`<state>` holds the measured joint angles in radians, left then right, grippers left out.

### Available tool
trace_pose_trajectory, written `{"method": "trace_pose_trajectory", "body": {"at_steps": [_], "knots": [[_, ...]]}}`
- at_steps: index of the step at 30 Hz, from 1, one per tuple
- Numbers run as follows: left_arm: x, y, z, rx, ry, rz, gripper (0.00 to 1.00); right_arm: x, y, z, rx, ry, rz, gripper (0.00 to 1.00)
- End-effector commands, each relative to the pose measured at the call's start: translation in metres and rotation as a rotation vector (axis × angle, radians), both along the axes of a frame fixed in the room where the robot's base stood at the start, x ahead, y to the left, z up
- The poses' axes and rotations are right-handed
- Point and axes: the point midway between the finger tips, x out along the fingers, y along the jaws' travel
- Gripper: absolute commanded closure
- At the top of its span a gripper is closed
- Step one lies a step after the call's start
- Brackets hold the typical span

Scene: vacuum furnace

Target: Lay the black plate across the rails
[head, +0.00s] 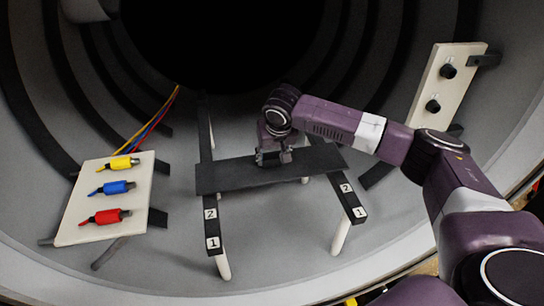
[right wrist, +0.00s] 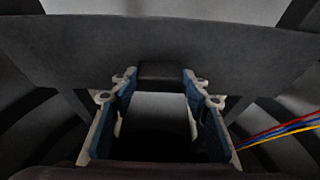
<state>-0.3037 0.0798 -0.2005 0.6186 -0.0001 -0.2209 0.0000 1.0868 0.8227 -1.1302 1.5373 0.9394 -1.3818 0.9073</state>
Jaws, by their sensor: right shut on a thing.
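The black plate (head: 225,176) spans both dark rails, the left rail (head: 211,210) and the right rail (head: 352,205), behind their "2" labels. I cannot tell whether it rests on them or hangs just above. Its left end sticks out past the left rail; its right end reaches over the right rail. My right gripper (head: 274,157) is at the plate's middle, shut on its raised block handle. In the right wrist view the fingers (right wrist: 160,82) stand on either side of the black handle (right wrist: 160,74), with the plate (right wrist: 160,40) behind. My left gripper is not in view.
A white panel (head: 75,215) with yellow, blue and red connectors stands at left, cables running behind it. Another white panel (head: 437,83) with two black knobs is at upper right. The curved grey furnace wall surrounds the rails, which stand on white posts (head: 341,236).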

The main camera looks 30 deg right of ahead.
Motion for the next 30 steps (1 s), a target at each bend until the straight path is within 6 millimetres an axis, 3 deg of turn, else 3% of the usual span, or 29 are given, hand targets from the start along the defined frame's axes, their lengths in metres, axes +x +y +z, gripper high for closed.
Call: {"method": "trace_pose_trajectory", "body": {"at_steps": [23, 24, 28, 30], "knots": [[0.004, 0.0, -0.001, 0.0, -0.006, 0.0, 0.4, 0.002, 0.0, -0.007, 0.002, -0.007, 0.0, 1.0], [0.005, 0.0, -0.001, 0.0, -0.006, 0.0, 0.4, 0.002, 0.0, -0.007, 0.002, -0.007, 0.0, 0.53], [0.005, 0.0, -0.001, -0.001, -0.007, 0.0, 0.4, 0.001, 0.0, -0.008, 0.001, -0.005, 0.0, 0.39], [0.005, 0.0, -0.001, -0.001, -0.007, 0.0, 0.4, 0.001, 0.0, -0.008, 0.0, -0.003, 0.0, 0.37]]}}
